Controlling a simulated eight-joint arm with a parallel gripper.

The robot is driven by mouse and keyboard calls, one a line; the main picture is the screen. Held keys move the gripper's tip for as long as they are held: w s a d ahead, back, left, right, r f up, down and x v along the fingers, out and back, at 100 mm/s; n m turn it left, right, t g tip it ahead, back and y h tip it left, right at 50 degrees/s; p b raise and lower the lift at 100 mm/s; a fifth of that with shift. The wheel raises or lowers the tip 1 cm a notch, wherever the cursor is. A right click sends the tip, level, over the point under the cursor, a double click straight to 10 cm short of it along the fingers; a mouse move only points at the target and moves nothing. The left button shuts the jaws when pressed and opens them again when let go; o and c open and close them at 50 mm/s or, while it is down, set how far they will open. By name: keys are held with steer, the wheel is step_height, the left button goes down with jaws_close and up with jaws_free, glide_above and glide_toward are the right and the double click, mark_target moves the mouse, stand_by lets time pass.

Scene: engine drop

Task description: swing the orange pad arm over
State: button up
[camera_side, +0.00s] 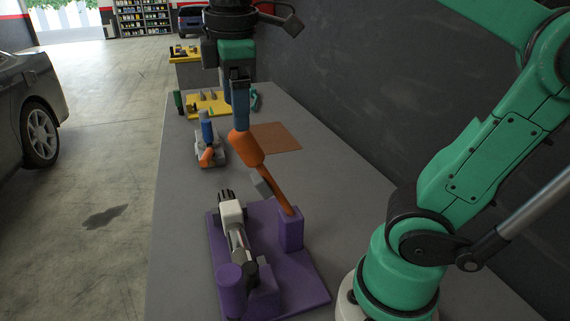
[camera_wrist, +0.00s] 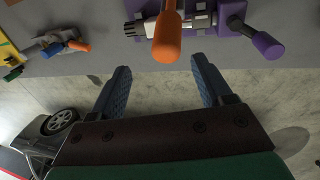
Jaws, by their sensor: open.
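The orange pad arm (camera_side: 246,149) rises at a slant from a purple post (camera_side: 290,229), its thick orange grip at the upper end and a grey pad (camera_side: 262,184) partway down. The post stands on the right of a purple base plate (camera_side: 310,284). In the wrist view the orange grip (camera_wrist: 167,40) points at me, just ahead of the gap between the fingers. My gripper (camera_side: 240,122) points down with its blue fingers at the top of the grip. In the wrist view my gripper (camera_wrist: 160,66) is open, with nothing clamped. Contact with the grip cannot be told.
A white and grey engine-like part (camera_side: 232,212) lies on the left of the purple base, by a purple cylinder (camera_side: 230,291). Behind are a grey fixture with an orange knob (camera_side: 207,157), a brown mat (camera_side: 275,137) and a yellow tray (camera_side: 218,107). A dark wall borders the bench's right.

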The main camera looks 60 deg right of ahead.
mark_target(243, 146)
steer(key=f+m, duration=0.1)
steer(key=m, duration=0.1)
steer(key=shift+s+d+f+m+g+y, duration=0.2)
steer(key=shift+f+m+g+y, duration=0.1)
steer(key=shift+f+m+g, duration=0.1)
steer(key=shift+w+d+f, duration=0.1)
steer(key=shift+f, duration=1.25)
steer(key=shift+w+d+f, duration=0.1)
steer(key=shift+f, duration=1.25)
jaws_close()
